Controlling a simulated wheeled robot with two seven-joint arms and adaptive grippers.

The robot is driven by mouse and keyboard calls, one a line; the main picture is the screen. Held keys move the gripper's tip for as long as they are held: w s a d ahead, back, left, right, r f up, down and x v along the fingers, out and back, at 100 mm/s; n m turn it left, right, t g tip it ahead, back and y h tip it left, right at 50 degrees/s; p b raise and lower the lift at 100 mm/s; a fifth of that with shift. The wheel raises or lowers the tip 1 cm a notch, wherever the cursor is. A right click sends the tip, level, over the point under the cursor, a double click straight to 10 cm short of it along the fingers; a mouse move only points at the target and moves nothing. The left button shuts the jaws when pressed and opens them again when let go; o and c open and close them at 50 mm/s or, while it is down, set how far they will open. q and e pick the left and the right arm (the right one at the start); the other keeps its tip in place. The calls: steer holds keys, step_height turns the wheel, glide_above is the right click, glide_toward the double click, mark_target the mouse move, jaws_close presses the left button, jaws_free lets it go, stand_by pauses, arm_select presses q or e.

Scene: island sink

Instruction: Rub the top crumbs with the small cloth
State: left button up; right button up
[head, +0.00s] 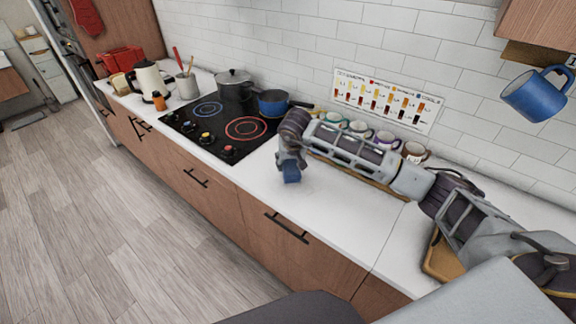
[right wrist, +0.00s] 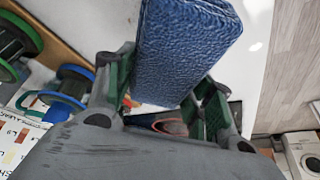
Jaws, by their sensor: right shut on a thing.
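The small cloth (head: 291,173) is a folded blue pad held under my right gripper (head: 291,158), at the counter's middle. My right gripper is shut on it. In the right wrist view the textured blue cloth (right wrist: 190,45) sticks out from between the green-sided fingers of the gripper (right wrist: 168,92). The cloth is low over the white countertop (head: 330,222); I cannot tell whether it touches. I cannot clearly make out crumbs; a faint small mark (right wrist: 256,47) shows on the counter beside the cloth in the right wrist view. My left gripper is not in view.
A black cooktop (head: 222,129) with a dark pot (head: 235,92) and a blue pan (head: 272,103) lies left of the gripper. Several mugs (head: 384,139) stand behind my right arm along the wall. A blue mug (head: 537,95) hangs at upper right. The counter's front is clear.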

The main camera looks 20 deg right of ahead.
steer(key=shift+r+p, duration=0.45)
steer(key=shift+r, duration=0.85)
steer(key=shift+w, duration=0.1)
